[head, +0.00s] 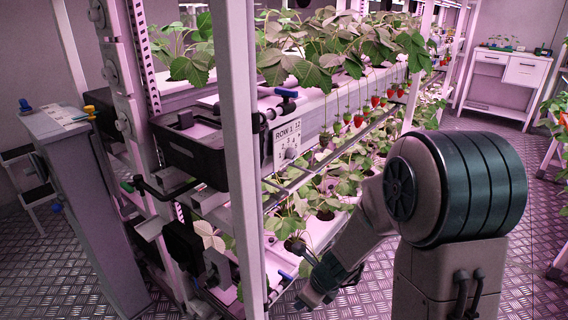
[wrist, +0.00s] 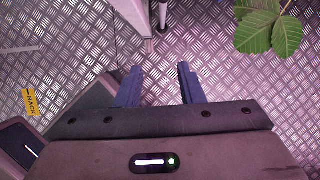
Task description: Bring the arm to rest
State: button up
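My gripper (wrist: 158,72) points down at the metal floor in the wrist view. Its two blue-grey fingers stand apart with only bare floor showing between them, so it is open and empty. In the head view my arm is bent on the right, its forearm reaching down and left. My gripper (head: 305,298) shows there low in front of the berry rack's lower tier, partly hidden by my own arm.
The berry rack (head: 238,150) fills the left and middle, with leafy plants (head: 345,45) and hanging strawberries (head: 358,120). A grey cabinet (head: 95,210) stands at left. A white table (head: 505,80) stands at the back right. Patterned floor (head: 540,230) is open at right. A leaf (wrist: 258,30) overhangs the wrist view.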

jog(key=s+d+r+n+p, duration=0.1)
jog(key=s+r+n+p, duration=0.2)
jog(key=r+n+p, duration=0.65)
jog(key=s+d+r+n+p, duration=0.1)
jog(key=s+r+n+p, duration=0.3)
jog(key=r, duration=1.1)
jog(key=s+d+r+n+h+p, duration=0.1)
jog(key=s+d+r+n+p, duration=0.2)
jog(key=r, duration=0.5)
jog(key=s+d+r+n+h+p, duration=0.2)
jog(key=s+d+r+n+p, duration=0.2)
jog(key=r+n, duration=0.3)
jog(key=shift+d+r+n+h+p, duration=0.25)
jog(key=shift+r+n+h+p, duration=0.1)
jog(key=shift+n+p, duration=0.35)
jog(key=shift+d, duration=0.1)
